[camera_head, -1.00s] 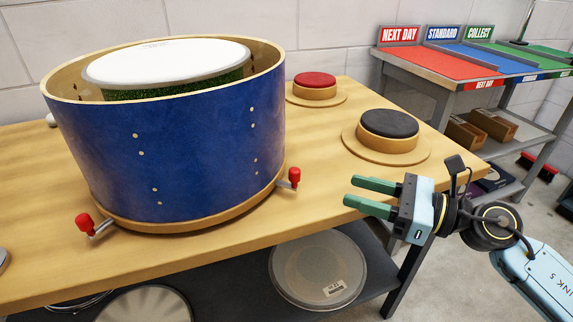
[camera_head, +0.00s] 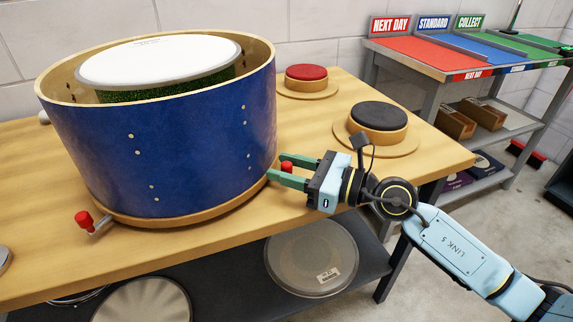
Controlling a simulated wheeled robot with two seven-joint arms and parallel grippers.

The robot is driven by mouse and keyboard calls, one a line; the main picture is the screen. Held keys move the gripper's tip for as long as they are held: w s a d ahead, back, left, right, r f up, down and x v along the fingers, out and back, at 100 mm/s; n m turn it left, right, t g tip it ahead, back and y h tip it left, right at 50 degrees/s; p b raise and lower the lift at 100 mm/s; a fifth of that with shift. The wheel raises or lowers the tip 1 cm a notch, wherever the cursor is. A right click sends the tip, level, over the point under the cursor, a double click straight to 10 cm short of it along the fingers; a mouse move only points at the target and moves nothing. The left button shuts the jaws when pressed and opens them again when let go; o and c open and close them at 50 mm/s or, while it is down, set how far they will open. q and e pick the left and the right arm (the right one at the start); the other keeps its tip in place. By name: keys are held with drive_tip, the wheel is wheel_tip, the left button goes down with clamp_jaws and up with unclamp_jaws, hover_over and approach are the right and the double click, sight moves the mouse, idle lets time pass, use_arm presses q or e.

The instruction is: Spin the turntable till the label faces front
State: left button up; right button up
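A large blue drum shell (camera_head: 185,150) stands on a round wooden turntable (camera_head: 200,213) on the bench. A smaller drum with a white head (camera_head: 160,60) and green sparkly side sits inside it. A red-tipped handle (camera_head: 85,219) sticks out at the turntable's front left. Another red knob (camera_head: 287,166) shows at its right, partly hidden by my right gripper (camera_head: 280,172). The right gripper's green fingers are apart, around or beside that knob; I cannot tell whether they touch it. No label shows on the shell's visible side. My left gripper is out of view.
A red-topped button (camera_head: 306,72) and a black-topped button (camera_head: 378,116) stand on wooden discs behind my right gripper. Drum heads (camera_head: 312,260) lie on the dark shelf below. A sorting rack with coloured trays (camera_head: 425,52) stands at the back right.

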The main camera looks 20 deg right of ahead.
drive_tip(key=shift+w+a, duration=0.15)
clamp_jaws()
idle(0.4)
